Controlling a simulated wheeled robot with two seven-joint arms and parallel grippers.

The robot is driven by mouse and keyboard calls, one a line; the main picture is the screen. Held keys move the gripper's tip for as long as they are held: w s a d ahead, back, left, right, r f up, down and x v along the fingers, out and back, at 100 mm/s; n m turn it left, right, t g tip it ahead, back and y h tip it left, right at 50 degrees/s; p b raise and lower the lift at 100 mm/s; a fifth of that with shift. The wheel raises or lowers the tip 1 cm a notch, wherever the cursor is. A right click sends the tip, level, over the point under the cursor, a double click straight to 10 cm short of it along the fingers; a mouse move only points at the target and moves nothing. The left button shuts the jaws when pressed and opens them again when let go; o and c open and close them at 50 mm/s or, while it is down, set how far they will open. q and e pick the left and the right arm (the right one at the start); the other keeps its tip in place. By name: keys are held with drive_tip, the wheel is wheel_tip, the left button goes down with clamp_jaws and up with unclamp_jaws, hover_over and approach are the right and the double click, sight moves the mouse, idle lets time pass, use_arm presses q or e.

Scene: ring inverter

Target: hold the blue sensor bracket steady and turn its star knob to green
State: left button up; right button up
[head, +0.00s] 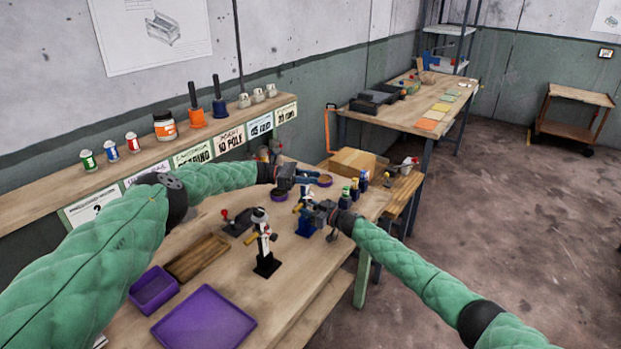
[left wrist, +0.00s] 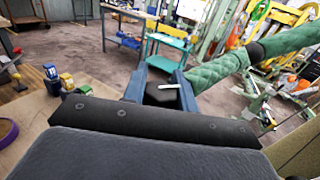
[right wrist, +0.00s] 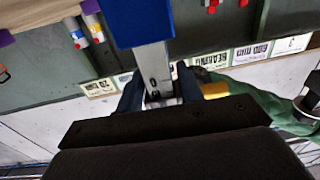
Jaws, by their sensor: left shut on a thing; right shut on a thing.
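The blue sensor bracket (head: 306,226) stands on the workbench, partly hidden by my right gripper (head: 304,208). In the right wrist view, its blue block (right wrist: 138,22) and grey metal stem (right wrist: 155,68) show, with my right fingers (right wrist: 160,92) shut on the stem. My left gripper (head: 306,180) is above and slightly behind the right one. In the left wrist view, my left fingers (left wrist: 158,88) are shut around a black knob (left wrist: 162,97) with a pale pointer bar on top. Its star shape and any green mark cannot be made out.
A black-and-white stand (head: 265,262) is left of the bracket, near a red-knobbed lever (head: 237,224). Small bottles (head: 355,190) and a cardboard box (head: 352,161) lie to the right and behind. A purple tray (head: 203,322) is at the front left.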

use_arm(q)
drive_tip(key=shift+a+g, duration=0.1)
drive_tip(key=shift+g, duration=0.2)
drive_tip(key=o, duration=1)
drive_tip(key=shift+v, duration=3.75)
